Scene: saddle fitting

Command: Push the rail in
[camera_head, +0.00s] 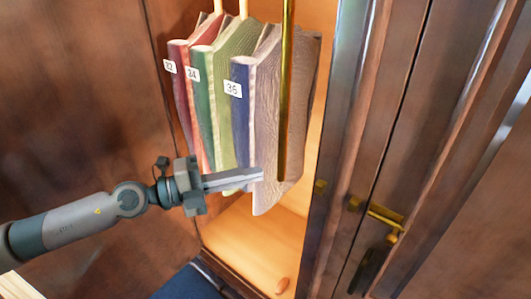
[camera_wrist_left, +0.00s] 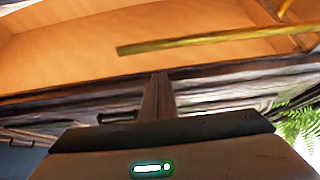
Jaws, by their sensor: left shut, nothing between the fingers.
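A brass-coloured rail (camera_head: 285,95) comes down in front of the hanging saddle pads in the cabinet in the head view. Its lower end is near pad height. In the left wrist view a brass bar (camera_wrist_left: 215,38) crosses the upper part, its free end at the left. My left gripper (camera_head: 262,174) is shut and empty. Its fingertips show just left of the rail's lower end, over the pads' lower part. I cannot tell whether they touch. In the left wrist view the shut fingers (camera_wrist_left: 160,78) point up, just below the bar. My right gripper is out of view.
A door with a brass handle (camera_head: 385,216) stands right.

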